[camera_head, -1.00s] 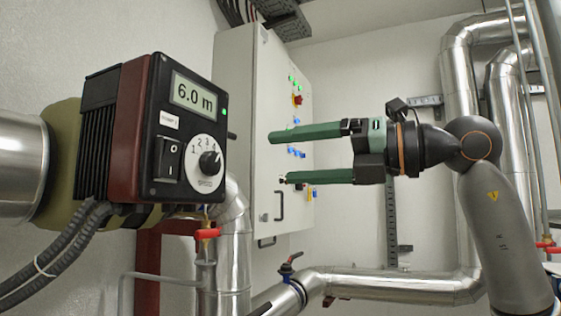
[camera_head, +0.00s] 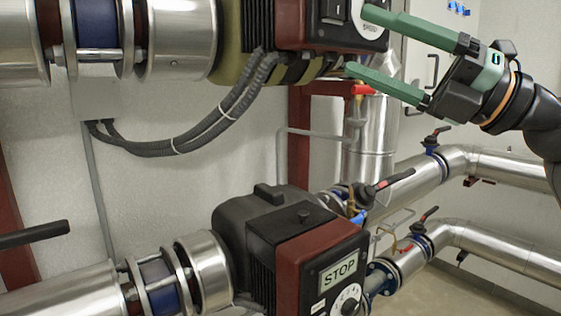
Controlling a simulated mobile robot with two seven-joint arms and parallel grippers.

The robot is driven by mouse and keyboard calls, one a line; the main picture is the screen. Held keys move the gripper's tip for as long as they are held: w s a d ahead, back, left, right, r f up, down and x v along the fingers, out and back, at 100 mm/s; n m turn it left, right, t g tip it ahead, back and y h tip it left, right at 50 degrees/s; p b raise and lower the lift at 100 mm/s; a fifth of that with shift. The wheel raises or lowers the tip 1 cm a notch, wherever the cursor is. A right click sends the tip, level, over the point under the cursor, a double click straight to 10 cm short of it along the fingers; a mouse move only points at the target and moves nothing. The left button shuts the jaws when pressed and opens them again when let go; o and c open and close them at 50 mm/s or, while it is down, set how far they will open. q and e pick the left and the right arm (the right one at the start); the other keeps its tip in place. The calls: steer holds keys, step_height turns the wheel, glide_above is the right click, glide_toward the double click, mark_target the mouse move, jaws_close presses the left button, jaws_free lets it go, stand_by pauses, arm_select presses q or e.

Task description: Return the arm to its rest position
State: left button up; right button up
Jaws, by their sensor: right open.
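My right gripper (camera_head: 357,40) comes in from the upper right. Its two green fingers are spread apart and point left, with nothing between them. The fingertips are close to or in front of the lower right of the upper pump (camera_head: 290,22) in the picture; I cannot tell whether they touch it. My left gripper is not in view.
A lower pump (camera_head: 295,245) shows STOP on its display (camera_head: 338,270). Silvery pipes (camera_head: 500,165) with valves run to the right. A red-handled valve (camera_head: 363,89) hangs below the upper pump. Grey cables (camera_head: 225,115) loop along the wall. A black lever (camera_head: 35,234) sticks in at left.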

steer(key=w+d+f+m+t+h, duration=0.3)
steer(key=f+m+t+h, duration=0.25)
steer(key=f+m, duration=0.45)
steer(key=w+d+f+m+t+h, duration=0.2)
steer(key=d+f+m+t+h, duration=0.4)
steer(key=m, duration=0.5)
steer(key=w+d+f+m+t+h, duration=0.1)
steer(key=w+f+m+t+h, duration=0.25)
steer(key=f+m+h, duration=0.6)
steer(key=s+d+f+m+g+h, duration=0.1)
steer(key=s+d+f+m+g, duration=0.2)
steer(key=f, duration=0.6)
steer(key=s+f+m+g+h, duration=0.1)
steer(key=f+m+g, duration=0.25)
steer(key=f, duration=0.55)
steer(key=s+a+f+g+y, duration=0.3)
steer(key=s+f+g, duration=1)
steer(key=s+f, duration=1.15)
steer(key=w+a+t+p, duration=0.1)
steer(key=p, duration=0.2)
steer(key=w+a+t+y+p, duration=0.1)
steer(key=a+t+p, duration=0.1)
steer(key=p, duration=0.1)
steer(key=w+a+t+p, duration=0.1)
steer(key=t+p, duration=0.1)
steer(key=p, duration=0.1)
steer(key=shift+a+y, duration=0.2)
steer(key=shift+y, duration=0.2)
